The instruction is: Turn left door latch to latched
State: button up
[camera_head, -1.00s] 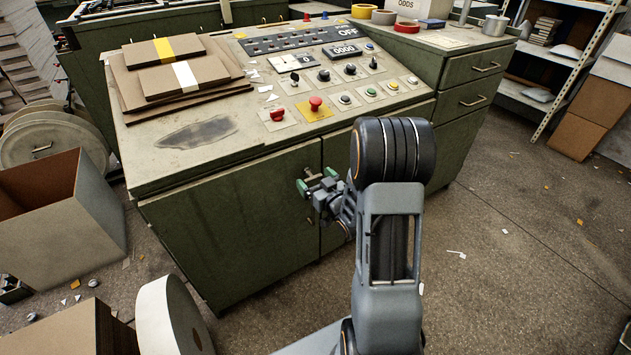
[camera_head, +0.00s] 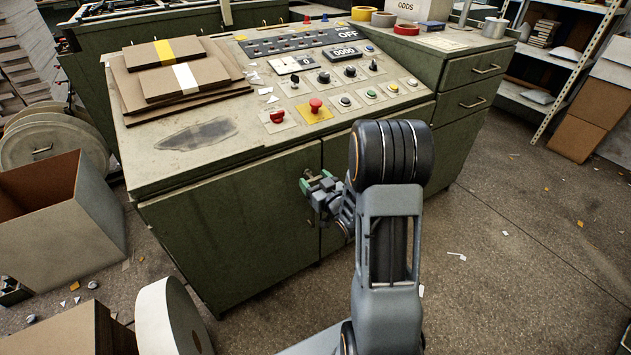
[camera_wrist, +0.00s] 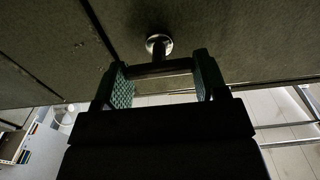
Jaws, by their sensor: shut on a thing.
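The left door latch shows in the wrist view as a round metal boss (camera_wrist: 158,43) with a short stem and a dark crossbar (camera_wrist: 160,69). It is on the green cabinet front, close to the seam beside the left door (camera_head: 230,229). My gripper (camera_head: 317,181) is at the latch, its green-padded fingers at the two ends of the crossbar. In the wrist view my gripper (camera_wrist: 162,82) is shut on the crossbar, with one pad at each end. In the head view the fingers and wrist hide most of the latch, so its exact angle is hard to tell.
The control desk top (camera_head: 145,165) with buttons and cardboard sheets overhangs the doors. A drawer unit (camera_head: 470,85) stands to the right. An open box (camera_head: 75,225) and a white roll (camera_head: 165,315) are on the floor at left. The floor at right is mostly clear.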

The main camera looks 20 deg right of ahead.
jog(key=shift+f, duration=0.1)
jog(key=n+b, duration=0.2)
jog(key=b, duration=0.1)
jog(key=n+b, duration=0.1)
jog(key=b, duration=0.1)
jog(key=shift+a+f+n, duration=0.1)
jog(key=shift+f+n, duration=0.15)
jog(key=shift+n, duration=0.05)
jog(key=n+b, duration=0.9)
jog(key=shift+a+r+n, duration=0.1)
jog(key=shift+a+n, duration=0.05)
jog(key=shift+n, duration=2.45)
jog(key=o, duration=0.9)
jog(key=shift+o, duration=0.2)
jog(key=shift+s, duration=0.1)
